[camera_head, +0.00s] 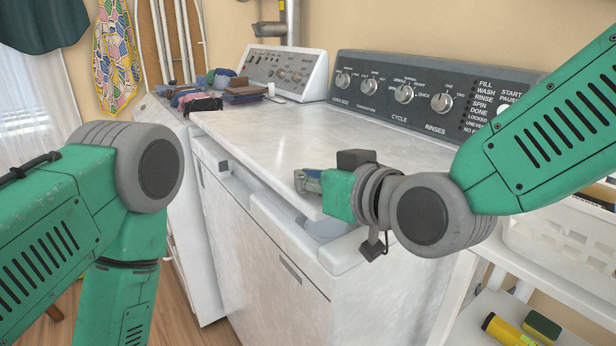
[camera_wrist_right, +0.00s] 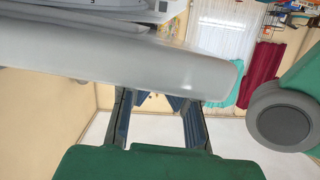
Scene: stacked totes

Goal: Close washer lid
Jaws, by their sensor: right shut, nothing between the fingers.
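The white washer (camera_head: 275,245) stands in the middle of the head view, under a dark control panel with several knobs. A recess with a rounded white rim (camera_head: 345,248) shows along the front edge. My right gripper (camera_head: 302,181) is shut and empty over this front edge, pointing left. In the right wrist view the gripper (camera_wrist_right: 158,98) is close to a smooth white slab edge (camera_wrist_right: 130,62); contact is unclear. My left gripper is out of view.
A second white appliance (camera_head: 180,195) stands at left, with folded clothes (camera_head: 240,90) on top. A white basket (camera_head: 560,235) and a shelf with a yellow bottle (camera_head: 510,330) are at right. My left arm fills the lower left. Wooden floor shows below.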

